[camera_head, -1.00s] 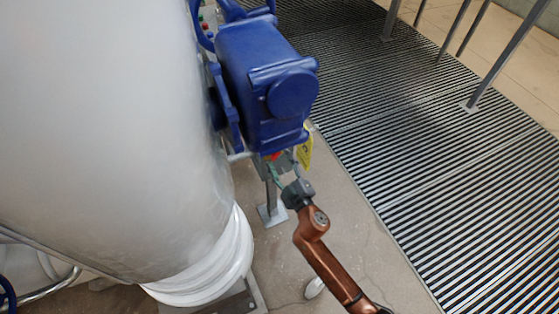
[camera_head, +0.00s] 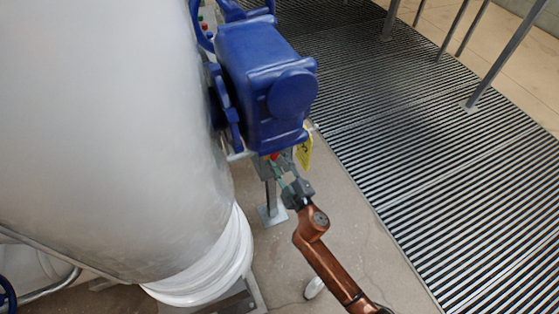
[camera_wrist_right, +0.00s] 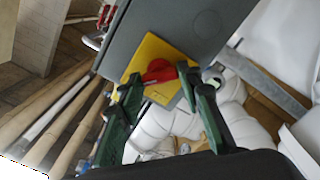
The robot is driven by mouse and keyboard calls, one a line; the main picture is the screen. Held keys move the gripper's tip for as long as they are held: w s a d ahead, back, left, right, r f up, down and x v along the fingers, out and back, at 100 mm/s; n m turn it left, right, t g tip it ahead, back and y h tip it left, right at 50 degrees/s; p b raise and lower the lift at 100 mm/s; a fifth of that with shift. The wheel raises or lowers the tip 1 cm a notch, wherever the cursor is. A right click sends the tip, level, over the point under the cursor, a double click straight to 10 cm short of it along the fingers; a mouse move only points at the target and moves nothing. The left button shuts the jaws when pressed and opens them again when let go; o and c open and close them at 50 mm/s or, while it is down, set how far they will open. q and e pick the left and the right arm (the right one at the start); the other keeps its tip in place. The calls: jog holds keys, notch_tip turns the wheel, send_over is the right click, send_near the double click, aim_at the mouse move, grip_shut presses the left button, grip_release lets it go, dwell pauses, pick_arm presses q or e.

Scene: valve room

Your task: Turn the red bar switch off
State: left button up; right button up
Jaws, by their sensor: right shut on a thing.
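The red bar switch (camera_wrist_right: 158,71) sits on a yellow plate (camera_wrist_right: 152,50) on a grey box (camera_wrist_right: 200,28) in the right wrist view. In the head view only a small bit of red (camera_head: 275,157) shows below the blue actuator housing. My right gripper (camera_head: 279,166) reaches up to it from the lower right, with a copper-coloured arm behind it. In the right wrist view its two green fingers (camera_wrist_right: 160,78) are at either side of the red bar, shut on it. My left gripper is not in view.
The blue actuator housing (camera_head: 265,85) hangs just above my right gripper. A large pale tank (camera_head: 100,130) fills the left side. Grating (camera_head: 430,150) and posts lie to the right.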

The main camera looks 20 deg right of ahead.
jog(key=n, duration=0.4)
jog(key=shift+p, duration=0.4)
jog(key=shift+n, duration=1.1)
jog(key=n, duration=0.3)
jog(key=shift+n+p, duration=0.3)
jog(key=shift+n, duration=0.1)
jog(key=n, duration=0.2)
jog(key=shift+n, duration=0.3)
jog(key=shift+n+p, duration=0.3)
jog(key=shift+n, duration=1.8)
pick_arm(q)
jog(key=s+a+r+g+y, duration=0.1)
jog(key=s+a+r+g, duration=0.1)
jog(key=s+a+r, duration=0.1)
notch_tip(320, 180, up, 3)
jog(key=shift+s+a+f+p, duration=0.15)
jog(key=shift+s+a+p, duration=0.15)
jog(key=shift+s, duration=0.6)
pick_arm(e)
jog(key=shift+f+n, duration=0.1)
jog(key=shift+n, duration=0.2)
